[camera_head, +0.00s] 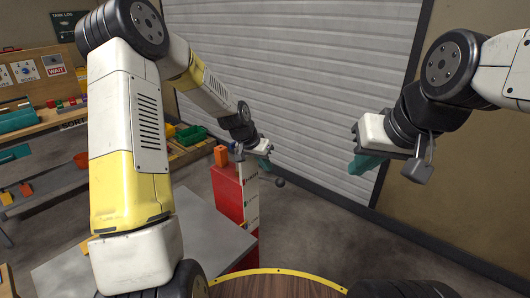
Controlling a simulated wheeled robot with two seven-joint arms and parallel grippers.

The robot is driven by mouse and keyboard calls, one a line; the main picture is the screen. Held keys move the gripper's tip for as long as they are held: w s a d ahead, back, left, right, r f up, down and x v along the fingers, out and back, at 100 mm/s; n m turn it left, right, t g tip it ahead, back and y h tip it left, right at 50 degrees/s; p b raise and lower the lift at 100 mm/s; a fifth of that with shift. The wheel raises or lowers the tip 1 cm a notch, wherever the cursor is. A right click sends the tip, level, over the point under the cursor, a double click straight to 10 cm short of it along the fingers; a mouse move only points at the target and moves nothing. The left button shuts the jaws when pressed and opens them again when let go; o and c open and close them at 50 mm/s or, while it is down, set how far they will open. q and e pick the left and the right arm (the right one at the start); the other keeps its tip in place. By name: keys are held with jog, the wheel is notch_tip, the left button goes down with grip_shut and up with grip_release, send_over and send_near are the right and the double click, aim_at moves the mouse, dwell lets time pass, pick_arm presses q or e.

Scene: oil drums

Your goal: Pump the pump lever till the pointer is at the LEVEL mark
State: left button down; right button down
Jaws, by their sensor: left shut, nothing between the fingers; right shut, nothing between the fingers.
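A red box-like unit (228,192), which looks like the pump, stands beyond the grey table. A pale upright strip (251,196) with small marks runs down its right side; the marks and any pointer are too small to read. A thin lever with a dark round knob (280,182) sticks out to its right. An orange block (221,155) shows at its top. My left gripper (265,162) is shut and empty, just above the unit's top right; I cannot tell if it touches the lever. My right gripper (364,166) is shut and empty, in the air well to the right.
A grey table (205,240) lies below my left arm. A round brown top with a yellow rim (280,272) is at the bottom. Shelves with bins (40,130) stand at the left. A shutter (300,80) closes the back. Floor at the right is clear.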

aim_at(278, 182)
pick_arm(q)
jog(key=x, duration=0.6)
jog(key=shift+s+d+f, duration=0.15)
jog(key=shift+s+d, duration=0.1)
jog(key=shift+d, duration=0.15)
jog(key=shift+d+f, duration=0.1)
jog(key=shift+s+d+f+y, duration=0.15)
jog(key=shift+f+y, duration=0.1)
jog(key=shift+f, duration=0.1)
jog(key=shift+s+d+f+y, duration=0.15)
jog(key=shift+d+f+y, duration=0.1)
jog(key=shift+f, duration=0.15)
notch_tip(278, 182, down, 9)
jog(key=s+t+y, duration=0.1)
jog(key=shift+d+f+m+t, duration=0.2)
jog(key=shift+d+m+t, duration=0.1)
jog(key=shift+d+m, duration=0.1)
jog(key=shift+s+f, duration=0.1)
